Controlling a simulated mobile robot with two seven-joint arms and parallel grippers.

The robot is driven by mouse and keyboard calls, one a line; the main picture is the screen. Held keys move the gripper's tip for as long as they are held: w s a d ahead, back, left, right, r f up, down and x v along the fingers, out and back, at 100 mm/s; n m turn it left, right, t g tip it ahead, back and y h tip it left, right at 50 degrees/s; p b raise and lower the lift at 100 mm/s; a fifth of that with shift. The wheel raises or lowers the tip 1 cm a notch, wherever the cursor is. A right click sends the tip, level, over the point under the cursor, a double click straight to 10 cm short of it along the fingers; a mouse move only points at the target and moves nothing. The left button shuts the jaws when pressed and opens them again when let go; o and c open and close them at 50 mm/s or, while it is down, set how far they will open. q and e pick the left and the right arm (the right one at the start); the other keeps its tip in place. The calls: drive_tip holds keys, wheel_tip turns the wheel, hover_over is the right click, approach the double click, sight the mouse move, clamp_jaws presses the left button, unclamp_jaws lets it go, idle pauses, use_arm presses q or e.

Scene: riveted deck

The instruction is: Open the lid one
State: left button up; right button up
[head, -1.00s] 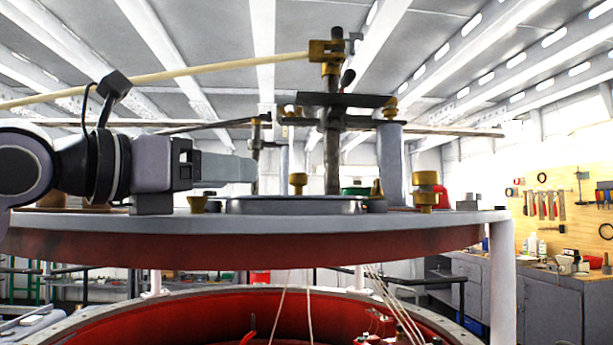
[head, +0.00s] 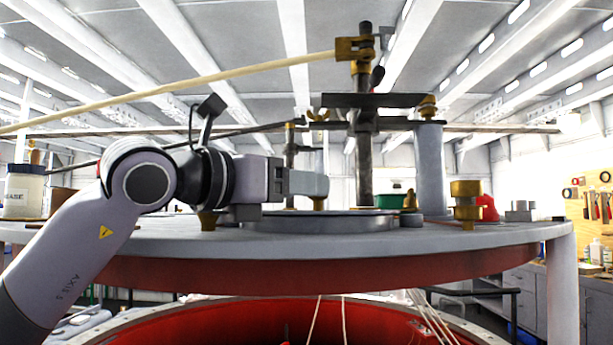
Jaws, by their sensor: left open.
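A large grey round top (head: 150,237) with a red underside is raised above an open red drum (head: 230,322). A low round grey lid (head: 350,224) lies on it near the middle, seen almost edge-on. A small brass knob (head: 318,203) shows at the lid, its upper part hidden behind my left gripper. My left gripper (head: 312,184) is open, level and pointing right, with its fingertips just above the lid in the picture. Seen from the side, the gap between its fingers is hidden. I cannot tell whether it touches the knob. My right gripper is not in view.
A dark upright post (head: 364,170) with a crossbar stands behind the lid, and a long pale pole (head: 190,88) slants left from its top. A grey cylinder (head: 430,170) and a brass fitting (head: 466,200) stand right. A labelled tub (head: 24,192) stands at left.

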sight(318, 201)
use_arm(q)
drive_tip(key=shift+x, duration=1.05)
clamp_jaws()
drive_tip(key=shift+w+d+f+n+t+y+b, duration=0.1)
drive_tip(key=shift+w+d+n+t+y+b, duration=0.3)
drive_tip(key=shift+w+n+t+y, duration=0.15)
drive_tip(key=shift+w+d+n+t+y, duration=0.2)
drive_tip(key=shift+w+n+t+y, duration=0.05)
drive_tip(key=shift+w+y, duration=0.2)
unclamp_jaws()
